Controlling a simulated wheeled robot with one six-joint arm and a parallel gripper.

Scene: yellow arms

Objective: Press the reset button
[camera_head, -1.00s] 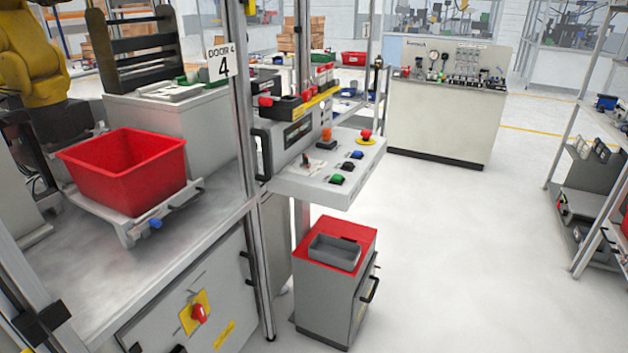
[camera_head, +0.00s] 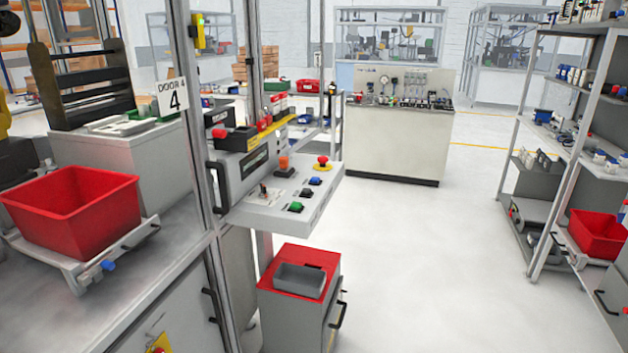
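A grey control panel (camera_head: 276,211) juts out from the cell frame near the middle of the head view. On its sloped top are a green button (camera_head: 296,207), a black button (camera_head: 306,193), a blue button (camera_head: 315,181) and a red mushroom button on a yellow base (camera_head: 322,163). An orange lamp or knob (camera_head: 284,166) stands at its back. I cannot read any labels, so I cannot tell which button is the reset button. My gripper is not in view.
A red-topped cabinet (camera_head: 268,264) with a grey tray stands below the panel. A red bin (camera_head: 72,212) sits at left. A bench (camera_head: 400,142) stands behind, shelves (camera_head: 535,190) at right. The white floor between is clear.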

